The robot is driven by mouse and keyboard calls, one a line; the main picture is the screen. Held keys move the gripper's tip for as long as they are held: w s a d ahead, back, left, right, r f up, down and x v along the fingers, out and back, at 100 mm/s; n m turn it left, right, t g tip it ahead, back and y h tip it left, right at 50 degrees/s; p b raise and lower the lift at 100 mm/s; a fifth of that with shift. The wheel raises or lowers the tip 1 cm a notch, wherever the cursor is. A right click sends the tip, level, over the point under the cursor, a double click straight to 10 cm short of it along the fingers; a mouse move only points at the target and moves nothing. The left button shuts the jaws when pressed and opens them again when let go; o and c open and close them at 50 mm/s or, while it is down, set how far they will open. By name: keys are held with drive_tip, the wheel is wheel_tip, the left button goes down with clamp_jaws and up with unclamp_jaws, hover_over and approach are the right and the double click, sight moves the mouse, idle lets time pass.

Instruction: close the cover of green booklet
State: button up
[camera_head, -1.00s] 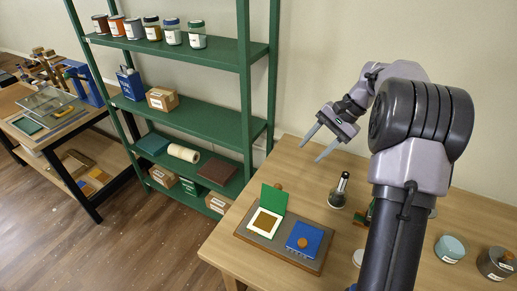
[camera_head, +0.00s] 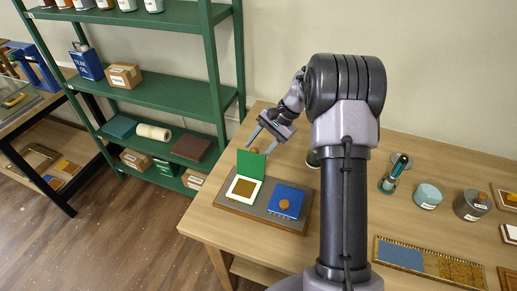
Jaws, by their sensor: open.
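The green booklet (camera_head: 251,165) lies on a grey, wood-edged board (camera_head: 239,208) on the table. Its green cover stands raised at the back, and its white page with a brown square (camera_head: 244,187) lies exposed in front. A round wooden knob shows just above the cover's top edge. A blue booklet (camera_head: 286,200) with a round wooden knob lies shut beside it on the right. My gripper (camera_head: 262,141) is open and empty, with its fingers pointing down-left behind and above the raised cover. I cannot tell whether a finger touches the cover.
On the right of the table (camera_head: 400,222) stand a cup with a tool (camera_head: 394,174), a teal tin (camera_head: 428,196), a grey tin (camera_head: 471,205) and a blue and gold panel (camera_head: 428,262). A dark jar is partly hidden behind my arm. A green shelf rack (camera_head: 212,70) stands at left.

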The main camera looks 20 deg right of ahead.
clamp_jaws()
drive_tip(key=shift+r, duration=0.15)
idle(1.3)
